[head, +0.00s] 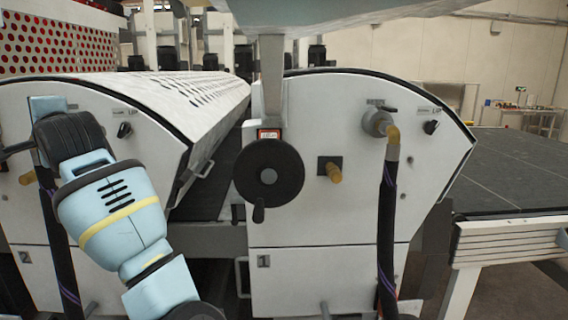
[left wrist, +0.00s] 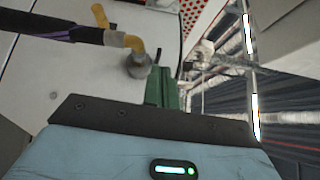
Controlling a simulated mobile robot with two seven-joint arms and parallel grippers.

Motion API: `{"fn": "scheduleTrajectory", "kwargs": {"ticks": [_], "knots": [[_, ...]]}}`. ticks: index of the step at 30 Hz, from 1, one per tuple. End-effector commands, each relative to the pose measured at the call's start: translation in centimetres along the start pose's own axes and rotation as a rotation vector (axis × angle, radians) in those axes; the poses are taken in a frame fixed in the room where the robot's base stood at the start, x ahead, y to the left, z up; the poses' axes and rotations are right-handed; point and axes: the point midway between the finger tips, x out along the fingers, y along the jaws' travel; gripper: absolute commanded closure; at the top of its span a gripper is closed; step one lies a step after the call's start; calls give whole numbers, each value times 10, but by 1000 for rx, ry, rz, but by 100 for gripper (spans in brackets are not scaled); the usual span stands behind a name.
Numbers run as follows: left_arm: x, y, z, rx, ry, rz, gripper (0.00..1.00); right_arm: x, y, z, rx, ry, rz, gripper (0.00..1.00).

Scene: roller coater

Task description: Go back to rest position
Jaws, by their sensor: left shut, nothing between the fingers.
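My left arm (head: 115,215) comes up from the bottom left in the head view, light blue with a yellow band and a black wrist. It reaches in front of the left white machine housing; its fingertips are hidden there. In the left wrist view my left gripper (left wrist: 162,88) shows narrow green fingers held together, with nothing between them. They are close to a grey round fitting (left wrist: 139,63) with a yellow elbow and a dark hose; I cannot tell whether they touch it. My right gripper is in neither view.
The right white machine housing (head: 330,215) carries a black handwheel (head: 268,176), a yellow-tipped fitting (head: 333,172) and a dark hose (head: 387,235). A dark conveyor table (head: 515,165) extends at right. A perforated guard (head: 180,95) slopes between the housings. A side table (head: 530,110) stands farther back.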

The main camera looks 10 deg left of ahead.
Motion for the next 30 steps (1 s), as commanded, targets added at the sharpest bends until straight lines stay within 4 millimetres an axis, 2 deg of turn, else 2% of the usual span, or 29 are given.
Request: {"fn": "scheduleTrajectory", "kwargs": {"ticks": [5, 10, 14, 20, 26, 30], "knots": [[0, 31, 8, 319, -117, -58, 100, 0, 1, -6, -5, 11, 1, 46], [-11, 62, 10, 782, -258, -160, 100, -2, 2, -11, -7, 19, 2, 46], [-25, 85, 1, 1139, -345, -253, 100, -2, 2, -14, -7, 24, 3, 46], [-57, 131, -25, 1683, -453, -433, 100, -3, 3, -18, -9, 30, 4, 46], [-100, 198, -58, 2203, -537, -678, 100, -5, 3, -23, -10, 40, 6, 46], [-138, 259, -75, 2537, -588, -904, 100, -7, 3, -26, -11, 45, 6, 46]]}}
